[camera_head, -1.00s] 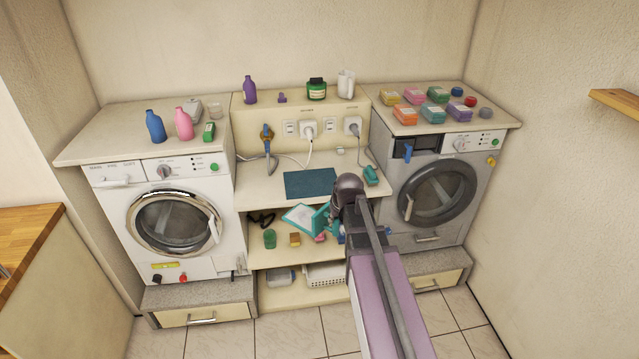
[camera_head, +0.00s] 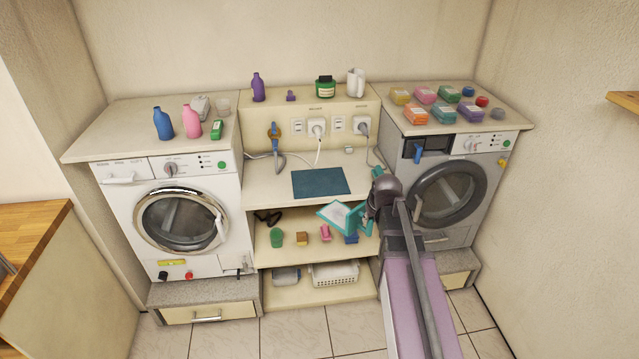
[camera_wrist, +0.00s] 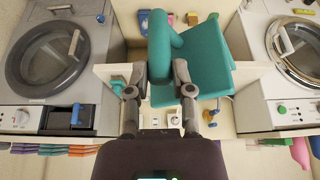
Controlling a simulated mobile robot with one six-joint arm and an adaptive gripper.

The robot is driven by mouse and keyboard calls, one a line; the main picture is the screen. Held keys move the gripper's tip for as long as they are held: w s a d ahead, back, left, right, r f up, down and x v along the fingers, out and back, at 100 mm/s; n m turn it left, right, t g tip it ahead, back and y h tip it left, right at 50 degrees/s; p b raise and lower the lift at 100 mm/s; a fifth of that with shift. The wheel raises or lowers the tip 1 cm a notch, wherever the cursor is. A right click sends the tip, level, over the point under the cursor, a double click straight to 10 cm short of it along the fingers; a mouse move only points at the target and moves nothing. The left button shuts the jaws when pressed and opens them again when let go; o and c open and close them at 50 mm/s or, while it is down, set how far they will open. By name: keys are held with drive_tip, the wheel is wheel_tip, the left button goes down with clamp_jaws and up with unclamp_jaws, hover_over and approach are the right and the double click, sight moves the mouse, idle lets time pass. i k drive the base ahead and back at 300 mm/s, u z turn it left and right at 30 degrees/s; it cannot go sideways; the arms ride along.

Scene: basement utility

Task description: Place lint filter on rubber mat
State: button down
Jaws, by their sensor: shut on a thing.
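The lint filter (camera_head: 341,217), a teal frame with a pale mesh panel, hangs tilted in front of the middle shelf unit. My gripper (camera_head: 369,211) is shut on its right end. In the wrist view the teal filter (camera_wrist: 195,55) fills the space ahead of my gripper (camera_wrist: 160,92), whose fingers stand on either side of its narrow part. The rubber mat (camera_head: 320,182), a flat dark teal rectangle, lies on the counter between the two machines. The filter is apart from it, nearer me and a little to the right. I cannot make out the mat in the wrist view.
A white washer (camera_head: 178,215) stands left and a grey machine (camera_head: 447,190) right. A blue-handled tap (camera_head: 275,138) and plugs with cables (camera_head: 317,128) are behind the mat. A teal item (camera_head: 377,171) sits on the counter's right. The shelf below holds several small things, including a green cup (camera_head: 276,238).

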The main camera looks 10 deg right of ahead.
sight(318, 178)
drive_tip(key=i, duration=1)
